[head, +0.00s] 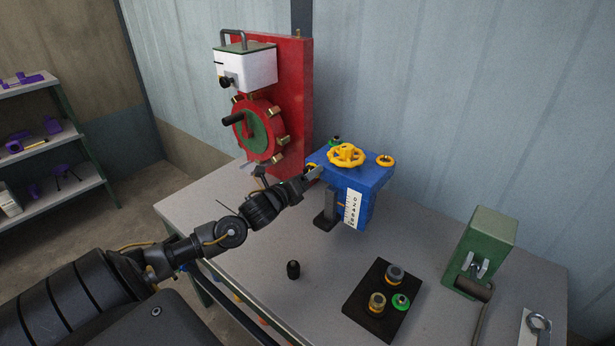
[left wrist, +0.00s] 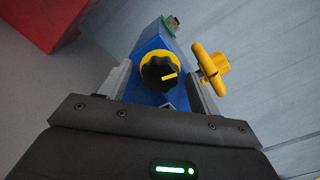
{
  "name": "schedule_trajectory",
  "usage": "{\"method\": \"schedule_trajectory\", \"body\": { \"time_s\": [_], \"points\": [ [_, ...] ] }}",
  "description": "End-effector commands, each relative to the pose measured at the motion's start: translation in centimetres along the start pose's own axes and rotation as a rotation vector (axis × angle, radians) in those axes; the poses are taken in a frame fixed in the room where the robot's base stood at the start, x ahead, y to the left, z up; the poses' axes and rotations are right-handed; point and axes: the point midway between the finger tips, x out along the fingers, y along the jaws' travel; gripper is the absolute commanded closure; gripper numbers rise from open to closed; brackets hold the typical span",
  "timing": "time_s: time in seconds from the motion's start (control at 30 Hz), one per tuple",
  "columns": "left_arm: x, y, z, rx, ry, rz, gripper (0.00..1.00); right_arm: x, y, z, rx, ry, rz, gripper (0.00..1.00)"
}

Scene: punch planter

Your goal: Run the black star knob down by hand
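The black star knob (left wrist: 160,73) shows in the left wrist view, with a yellow pointer line and a yellow ring behind it. It sits on the blue block (head: 352,186), which also shows in the left wrist view (left wrist: 150,40). My left gripper (head: 310,177) is at the block's left end in the head view, where the knob is mostly hidden. In the left wrist view the fingers of the left gripper (left wrist: 159,88) stand apart on either side of the knob, with a gap visible each side. My right gripper is not in view.
A yellow handwheel (head: 346,155) stands on top of the block. A red panel (head: 295,100) with a dial wheel (head: 258,130) rises behind left. A black tray (head: 366,317) with round parts, a small black cylinder (head: 293,269) and a green press (head: 485,245) stand on the table (head: 235,300).

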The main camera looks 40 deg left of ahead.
Motion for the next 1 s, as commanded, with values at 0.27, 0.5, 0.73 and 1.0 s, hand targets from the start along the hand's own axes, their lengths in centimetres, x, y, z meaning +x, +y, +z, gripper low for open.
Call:
{"method": "schedule_trajectory", "body": {
  "time_s": [0.27, 0.5, 0.73, 1.0],
  "points": [
    [-0.3, 0.1, -0.1, 0.000, 0.001, 0.001, 0.37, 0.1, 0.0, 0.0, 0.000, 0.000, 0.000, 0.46],
    [-3.5, 0.3, -0.3, 0.002, 0.005, 0.002, 0.37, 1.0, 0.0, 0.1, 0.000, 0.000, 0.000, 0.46],
    [-7.7, 0.2, -0.3, 0.001, 0.004, 0.002, 0.37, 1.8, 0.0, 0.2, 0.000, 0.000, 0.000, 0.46],
    [-10.4, 0.1, -0.1, 0.000, 0.002, 0.001, 0.37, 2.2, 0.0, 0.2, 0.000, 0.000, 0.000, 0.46]
  ]
}}
